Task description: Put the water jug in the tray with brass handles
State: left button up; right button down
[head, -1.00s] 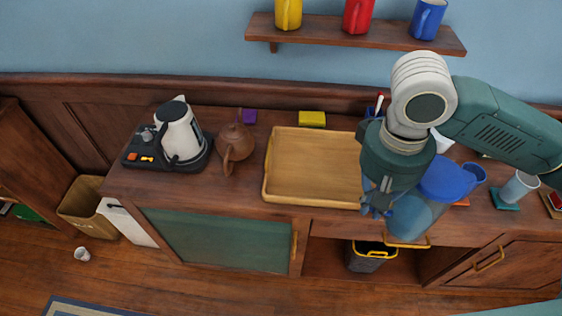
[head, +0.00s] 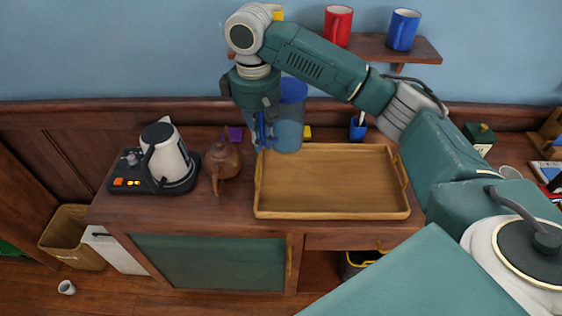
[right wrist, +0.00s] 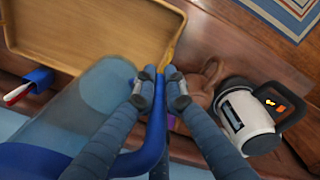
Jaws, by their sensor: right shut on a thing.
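The water jug (head: 289,132) is translucent blue with a solid blue lid and handle. My right gripper (head: 262,138) is shut on its handle and holds it upright, seemingly raised, by the tray's back-left corner in the head view. The right wrist view shows the blue handle between the fingers of the gripper (right wrist: 158,80), with the blurred jug body (right wrist: 105,85) beside it. The wooden tray (head: 330,190) lies empty on the counter. Its brass handles are at the left end (head: 258,172) and right end (head: 401,172). My left gripper is not in view.
A brown teapot (head: 222,162) stands just left of the tray, and a kettle (head: 168,155) on a dark base farther left. A blue pen cup (head: 357,131) stands behind the tray. A shelf (head: 385,48) with mugs hangs above. The tray's inside is free.

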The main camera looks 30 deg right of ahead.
jog(key=shift+w+f+p, duration=0.1)
jog(key=shift+f+p, duration=0.95)
jog(key=shift+f, duration=6.45)
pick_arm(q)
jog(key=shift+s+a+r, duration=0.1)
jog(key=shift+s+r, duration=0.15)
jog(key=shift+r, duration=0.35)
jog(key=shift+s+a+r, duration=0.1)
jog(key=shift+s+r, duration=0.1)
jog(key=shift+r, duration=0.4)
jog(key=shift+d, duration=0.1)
pick_arm(e)
jog(key=c, duration=2.1)
grip_release()
jog(key=shift+f, duration=0.1)
jog(key=r+b, duration=0.2)
jog(key=r, duration=1)
jog(key=shift+a+r, duration=0.15)
jog(key=shift+a, duration=0.05)
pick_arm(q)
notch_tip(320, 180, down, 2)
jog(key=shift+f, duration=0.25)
